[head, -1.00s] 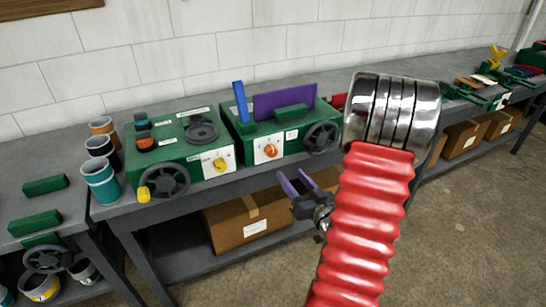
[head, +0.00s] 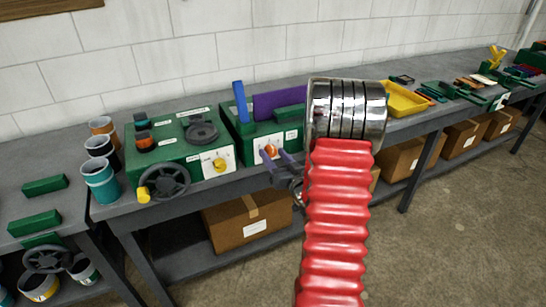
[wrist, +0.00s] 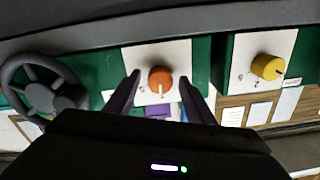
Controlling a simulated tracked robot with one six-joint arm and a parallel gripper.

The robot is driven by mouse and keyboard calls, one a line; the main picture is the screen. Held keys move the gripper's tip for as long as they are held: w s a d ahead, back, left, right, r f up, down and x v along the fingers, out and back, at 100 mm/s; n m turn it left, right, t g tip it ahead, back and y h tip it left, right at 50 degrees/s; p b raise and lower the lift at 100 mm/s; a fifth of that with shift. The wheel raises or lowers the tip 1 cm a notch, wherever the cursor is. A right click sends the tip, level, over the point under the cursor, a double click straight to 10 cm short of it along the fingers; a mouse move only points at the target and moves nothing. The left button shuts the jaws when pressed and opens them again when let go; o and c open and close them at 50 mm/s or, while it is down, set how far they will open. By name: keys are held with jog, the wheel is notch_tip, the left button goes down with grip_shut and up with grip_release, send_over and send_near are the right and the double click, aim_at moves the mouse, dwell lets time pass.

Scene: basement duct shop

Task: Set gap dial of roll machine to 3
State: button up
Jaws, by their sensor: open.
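An orange dial (head: 270,150) sits on a white plate on the front of the right green machine (head: 243,137), which has a blue lever and a purple sheet. In the wrist view the dial (wrist: 160,79) has a pale pointer mark, and the small figures around it are too blurred to read. My gripper (head: 274,156) is open, its two purple fingers pointing at this dial. In the wrist view the fingertips (wrist: 160,88) stand on either side of the dial; I cannot tell whether they touch it. My red arm hides the machine's right end in the head view.
A left green machine (head: 165,178) has a yellow dial (head: 220,164) and a handwheel (head: 164,182). Another handwheel (wrist: 42,88) is beside the orange dial in the wrist view. Cups (head: 101,180) stand at the bench's left; a yellow tray (head: 405,99) lies at right.

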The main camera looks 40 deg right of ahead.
jog(key=shift+c, duration=0.7)
jog(key=c, duration=0.9)
jog(key=shift+n, duration=0.7)
jog(key=o, duration=1)
jog(key=shift+o, duration=0.2)
jog(key=v, duration=1.3)
jog(key=shift+s, duration=0.3)
